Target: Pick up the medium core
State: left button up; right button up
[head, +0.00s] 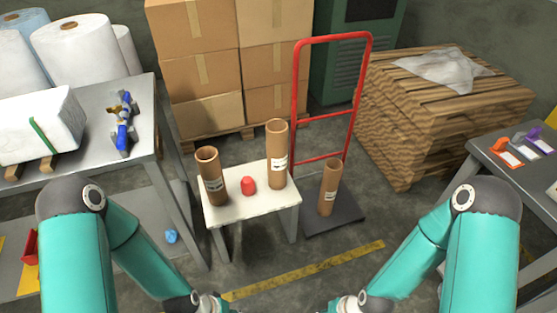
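Three brown cardboard cores with white labels stand upright. The tallest-looking core (277,155) is at the right back of the small white table (265,208). Another core (210,176) stands at that table's left side. A narrower core (329,188) stands on the dark plate of the red hand truck (333,228). I cannot tell for certain which is the medium one. My two arms come in from the lower left and lower right. Their wrists are cut off by the bottom edge, so both grippers are out of view. All three cores stand clear of my arms.
A small red object (248,186) sits between the two cores on the white table. Boxes (207,65) are stacked behind. A grey bench (135,150) with a blue tool (124,125) is at left, another table (510,165) at right. Floor in front is clear.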

aim_at(276, 130)
jog(key=z, duration=0.15)
jog(key=i, duration=0.95)
jog(key=u, duration=1.4)
jog(key=i, duration=0.25)
jog(key=u, duration=1.75)
jog(key=k, duration=1.3)
jog(key=z, duration=0.5)
